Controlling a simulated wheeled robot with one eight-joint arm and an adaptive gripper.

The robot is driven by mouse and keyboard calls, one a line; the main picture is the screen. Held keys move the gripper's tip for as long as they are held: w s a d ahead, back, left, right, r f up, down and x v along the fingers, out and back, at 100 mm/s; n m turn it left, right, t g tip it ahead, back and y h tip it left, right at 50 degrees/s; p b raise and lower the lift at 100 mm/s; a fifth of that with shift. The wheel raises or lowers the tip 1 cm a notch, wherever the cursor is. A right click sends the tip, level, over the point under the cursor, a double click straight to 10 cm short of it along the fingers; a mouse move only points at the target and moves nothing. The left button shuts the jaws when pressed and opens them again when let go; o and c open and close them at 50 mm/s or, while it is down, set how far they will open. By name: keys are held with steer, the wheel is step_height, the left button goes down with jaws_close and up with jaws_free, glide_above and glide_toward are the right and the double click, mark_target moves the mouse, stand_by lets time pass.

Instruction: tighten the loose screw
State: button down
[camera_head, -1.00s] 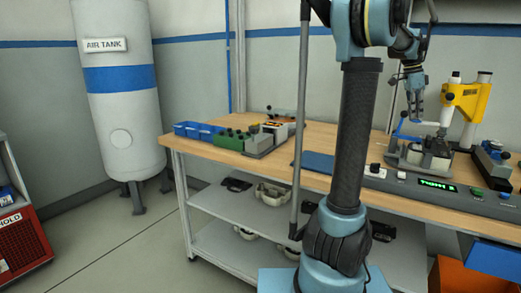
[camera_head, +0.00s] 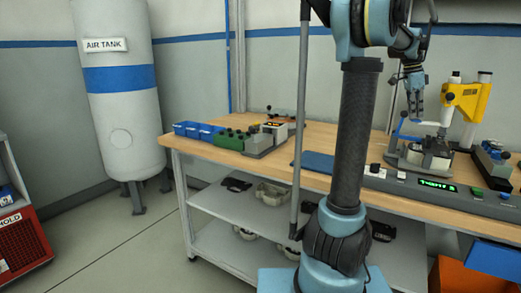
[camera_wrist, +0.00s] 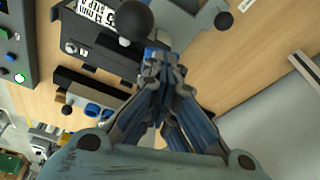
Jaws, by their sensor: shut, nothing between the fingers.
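My gripper (camera_head: 416,119) hangs above the grey fixture (camera_head: 400,160) at the right of the workbench, pointing down. In the wrist view my gripper (camera_wrist: 160,65) has its fingers together with nothing held between them. A dark metal workpiece (camera_head: 430,147) sits in the fixture, below the fingertips and apart from them. A blue clamp handle (camera_head: 405,133) stands at the fixture's left. I cannot make out the loose screw in either view; it is too small or hidden.
The yellow press (camera_head: 466,97) stands right behind the fixture. A control panel (camera_head: 408,181) with a lit green display runs along the bench front. Blue bins (camera_head: 198,131) and a green block (camera_head: 231,140) stand at the left. A black ball knob (camera_wrist: 133,20) is near the fingertips in the wrist view.

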stand_by(0.4)
step_height(320, 180, up, 9)
stand_by(1.4)
